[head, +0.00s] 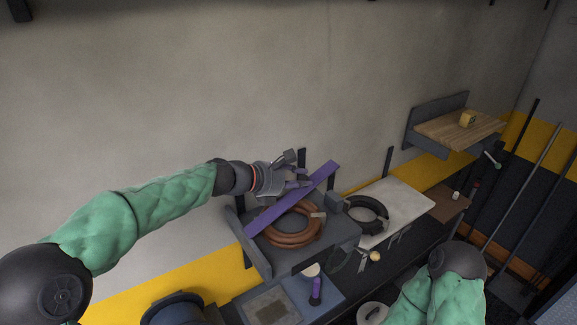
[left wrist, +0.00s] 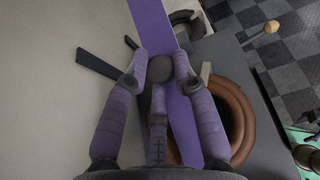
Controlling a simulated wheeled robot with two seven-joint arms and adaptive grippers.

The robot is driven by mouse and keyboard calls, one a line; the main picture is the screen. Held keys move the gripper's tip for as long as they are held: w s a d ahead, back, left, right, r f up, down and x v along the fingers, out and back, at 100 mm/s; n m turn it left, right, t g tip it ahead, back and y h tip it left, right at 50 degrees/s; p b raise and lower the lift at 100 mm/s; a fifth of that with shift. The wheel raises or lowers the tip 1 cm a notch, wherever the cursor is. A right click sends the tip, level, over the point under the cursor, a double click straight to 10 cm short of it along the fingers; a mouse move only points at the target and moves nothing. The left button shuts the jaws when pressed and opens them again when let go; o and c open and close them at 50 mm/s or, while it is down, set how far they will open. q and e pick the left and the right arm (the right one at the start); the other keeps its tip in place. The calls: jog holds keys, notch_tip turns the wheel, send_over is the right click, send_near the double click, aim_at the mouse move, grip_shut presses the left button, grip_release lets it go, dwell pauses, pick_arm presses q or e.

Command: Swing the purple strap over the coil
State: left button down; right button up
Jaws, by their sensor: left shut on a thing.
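The purple strap (head: 292,200) is a straight flat band lying diagonally across the left part of the coil in the head view. It also runs lengthwise through the left wrist view (left wrist: 152,22). The coil (head: 291,236) is a brown ring of hose on a grey stand; its right part shows in the left wrist view (left wrist: 240,122). The exact finger contact is partly hidden. My right arm shows at the lower right, but its gripper is out of view.
A black coil (head: 366,214) lies on a white-topped table (head: 405,205) to the right. A purple-handled tool (head: 316,290) stands on a blue-grey surface in front. A wooden shelf (head: 450,132) with a yellow block (head: 467,118) is on the wall. Poles lean at the far right.

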aim_at(304, 187)
pick_arm(q)
jog(key=d+f+y, duration=0.1)
jog(key=w+f+g+y, duration=0.1)
jog(key=f, duration=0.1)
jog(key=d+f+p, duration=0.1)
jog(key=shift+w+d+f+g+y, duration=0.3)
jog(key=shift+w+y, duration=0.05)
jog(key=shift+y, duration=0.05)
jog(key=shift+d+f+g+y, duration=0.2)
jog(key=shift+f+g+y, duration=0.15)
jog(key=shift+f, duration=0.7)
jog(key=c, duration=1.4)
grip_release()
jog(key=o, duration=0.4)
jog(key=shift+w+d+f, duration=0.1)
jog(key=shift+w+d, duration=0.1)
jog(key=shift+d, duration=0.05)
jog(key=shift+w+d+f, duration=0.15)
jog(key=shift+d+f, duration=0.1)
jog(key=shift+d, duration=0.25)
jog(key=shift+a+f, duration=0.2)
jog(key=shift+a, duration=0.15)
jog(key=shift+d, duration=0.1)
